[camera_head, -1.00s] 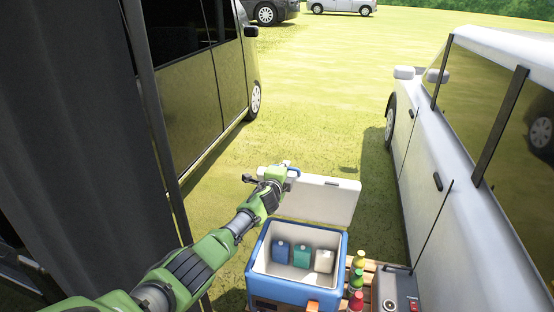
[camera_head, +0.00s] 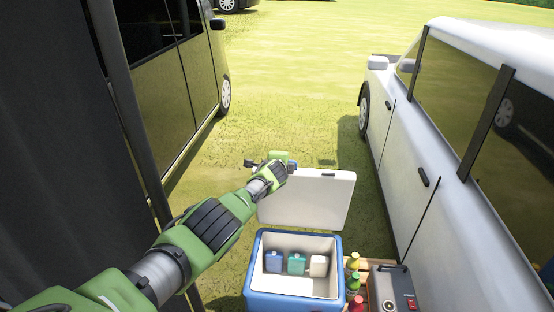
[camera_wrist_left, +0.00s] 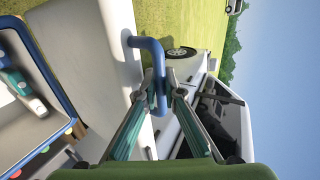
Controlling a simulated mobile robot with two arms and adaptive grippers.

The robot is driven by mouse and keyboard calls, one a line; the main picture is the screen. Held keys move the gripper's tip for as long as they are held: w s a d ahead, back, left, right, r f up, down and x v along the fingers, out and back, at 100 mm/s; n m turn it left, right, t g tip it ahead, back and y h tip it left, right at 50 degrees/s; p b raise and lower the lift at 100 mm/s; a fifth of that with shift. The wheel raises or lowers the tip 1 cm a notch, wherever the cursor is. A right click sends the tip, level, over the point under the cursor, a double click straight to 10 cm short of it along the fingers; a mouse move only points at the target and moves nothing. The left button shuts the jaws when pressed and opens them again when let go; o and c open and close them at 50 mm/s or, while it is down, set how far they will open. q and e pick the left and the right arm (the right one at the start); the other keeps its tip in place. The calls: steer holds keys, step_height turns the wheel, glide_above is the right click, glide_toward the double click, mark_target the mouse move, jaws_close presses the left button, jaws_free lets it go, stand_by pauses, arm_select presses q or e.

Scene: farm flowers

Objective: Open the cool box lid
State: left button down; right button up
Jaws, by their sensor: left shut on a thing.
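The blue cool box (camera_head: 292,303) stands low in the head view. Its white lid (camera_head: 312,200) is raised, standing up behind the box. Inside the white interior are a blue, a teal and a white pack. My left gripper (camera_head: 262,164) is at the lid's upper left. In the left wrist view, my left gripper (camera_wrist_left: 160,100) is shut on the blue lid handle (camera_wrist_left: 149,44), and the lid (camera_wrist_left: 90,50) fills the left part. My right gripper is not in view.
Bottles (camera_head: 354,278) and a grey device (camera_head: 392,290) stand right of the box on a wooden pallet. A white car (camera_head: 440,150) is at the right, a dark van (camera_head: 185,80) and a dark curtain (camera_head: 50,140) at the left. Open grass (camera_head: 290,90) lies behind.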

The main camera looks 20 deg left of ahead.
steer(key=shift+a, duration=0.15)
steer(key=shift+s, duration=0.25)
arm_select(q)
steer(key=c, duration=2.1)
jaws_free()
steer(key=shift+r, duration=0.1)
steer(key=shift+c, duration=0.2)
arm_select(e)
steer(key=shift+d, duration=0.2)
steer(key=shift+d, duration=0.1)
arm_select(q)
steer(key=shift+d, duration=0.15)
